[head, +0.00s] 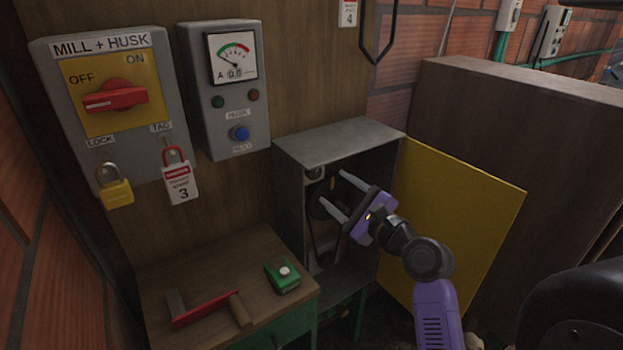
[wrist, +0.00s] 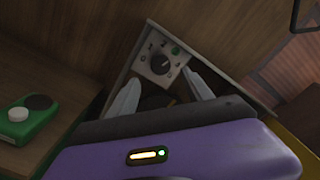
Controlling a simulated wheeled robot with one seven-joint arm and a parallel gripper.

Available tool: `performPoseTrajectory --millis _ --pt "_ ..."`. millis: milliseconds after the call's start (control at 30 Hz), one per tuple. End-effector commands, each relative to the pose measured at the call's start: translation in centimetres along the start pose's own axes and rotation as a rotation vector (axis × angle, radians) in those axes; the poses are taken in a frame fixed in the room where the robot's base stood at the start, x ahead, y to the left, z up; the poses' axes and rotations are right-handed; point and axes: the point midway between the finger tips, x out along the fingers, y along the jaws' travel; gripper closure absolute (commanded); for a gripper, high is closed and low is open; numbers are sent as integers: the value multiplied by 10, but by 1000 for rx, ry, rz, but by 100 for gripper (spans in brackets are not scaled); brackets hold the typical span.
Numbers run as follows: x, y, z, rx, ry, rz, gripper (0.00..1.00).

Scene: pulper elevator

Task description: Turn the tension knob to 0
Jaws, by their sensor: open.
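The tension knob (wrist: 160,66) is a dark round knob on a pale plate with small marks around it, seen in the wrist view inside the open grey cabinet (head: 340,143). A green spot sits on the plate beside it. In the head view the knob is not clear.
The cabinet's yellow door (head: 455,220) stands open to the right. Inside are dark pulleys (head: 322,207). A wooden bench (head: 215,275) at left holds a red tool (head: 205,312) and a green device (head: 283,277). A switch box (head: 115,115) and meter box (head: 228,105) hang on the wall.

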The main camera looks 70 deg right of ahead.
Motion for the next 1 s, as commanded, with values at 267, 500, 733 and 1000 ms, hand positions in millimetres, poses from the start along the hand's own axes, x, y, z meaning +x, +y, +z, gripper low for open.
performPoseTrajectory --millis 267,500,733,1000 --pt "24 -1 1 20 -1 -1 41" --pt "60 -1 1 19 -1 0 41" --pt "77 0 0 17 1 -1 41" --pt "78 0 0 17 1 -1 41"
